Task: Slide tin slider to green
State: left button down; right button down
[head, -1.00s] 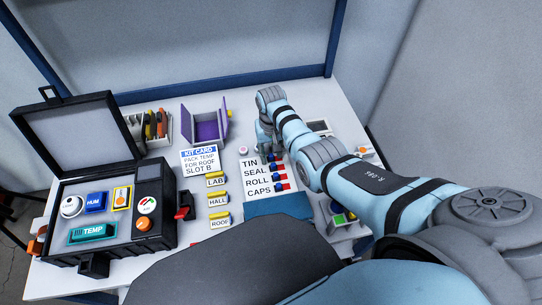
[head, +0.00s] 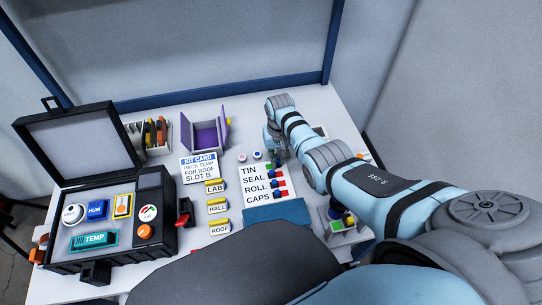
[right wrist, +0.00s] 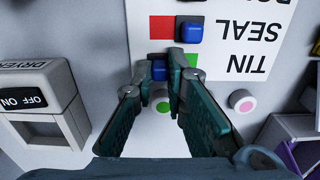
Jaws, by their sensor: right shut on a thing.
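The tin slider's blue knob (right wrist: 159,70) sits between the fingers of my right gripper (right wrist: 162,64), which is shut on it. Its track shows red beside the knob and a green patch (right wrist: 191,62) on the other side of a finger. The knob is at the red side, apart from most of the green. In the head view my right gripper (head: 272,146) reaches down at the top of the slider card (head: 255,195), with a green patch showing beside the TIN label. The fingers hide part of the track. My left gripper is not in view.
The seal slider's blue knob (right wrist: 189,32) is close to the fingertips. A pink-centred button (right wrist: 239,102) and a dryer switch box (right wrist: 37,100) flank the gripper. An open black case (head: 105,225) and a purple box (head: 206,132) stand left of the card.

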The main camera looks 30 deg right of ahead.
jog(key=shift+d, duration=0.2)
jog(key=c, duration=1.6)
grip_release()
jog(key=shift+s+d, duration=0.1)
jog(key=shift+r, duration=0.35)
notch_tip(320, 180, up, 11)
jog(key=shift+r, duration=0.15)
